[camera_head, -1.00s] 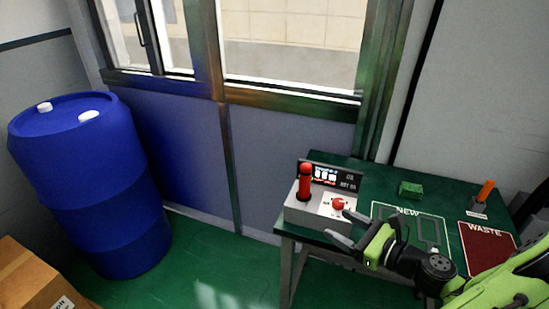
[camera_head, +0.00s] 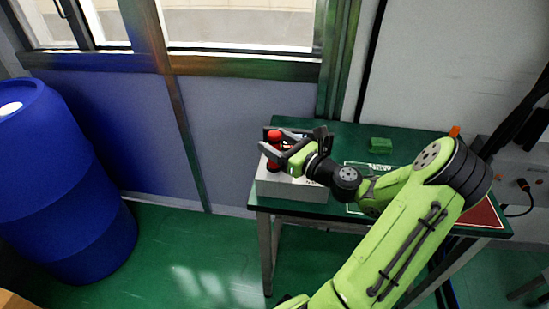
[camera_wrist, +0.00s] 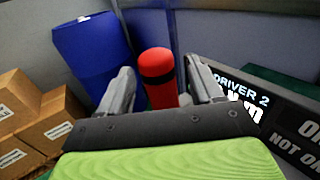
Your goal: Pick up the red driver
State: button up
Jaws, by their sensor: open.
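The red driver (camera_head: 274,137) stands upright at the left end of the grey box (camera_head: 293,191) on the green table. My gripper (camera_head: 272,152) is at the driver, its fingers spread open around the upper part. In the wrist view, the driver's red top with a black band (camera_wrist: 157,70) stands between the two open fingers (camera_wrist: 158,88), with a gap visible on the right side. Its lower part is hidden behind my gripper. I cannot tell whether the left finger touches it.
A dark display panel (camera_wrist: 262,110) reading "DRIVER 2" stands close on the right. A green block (camera_head: 381,145) and a red mat (camera_head: 484,216) lie on the table. A blue barrel (camera_head: 62,180) stands at the left. Cardboard boxes (camera_wrist: 40,125) show in the wrist view.

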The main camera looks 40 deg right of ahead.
jog(key=w, duration=0.2)
jog(key=shift+w+a+f, duration=0.1)
jog(key=shift+w+f, duration=0.05)
jog(key=shift+w, duration=0.25)
jog(key=c, duration=1.1)
jog(key=shift+c, duration=0.2)
jog(key=shift+r, duration=0.2)
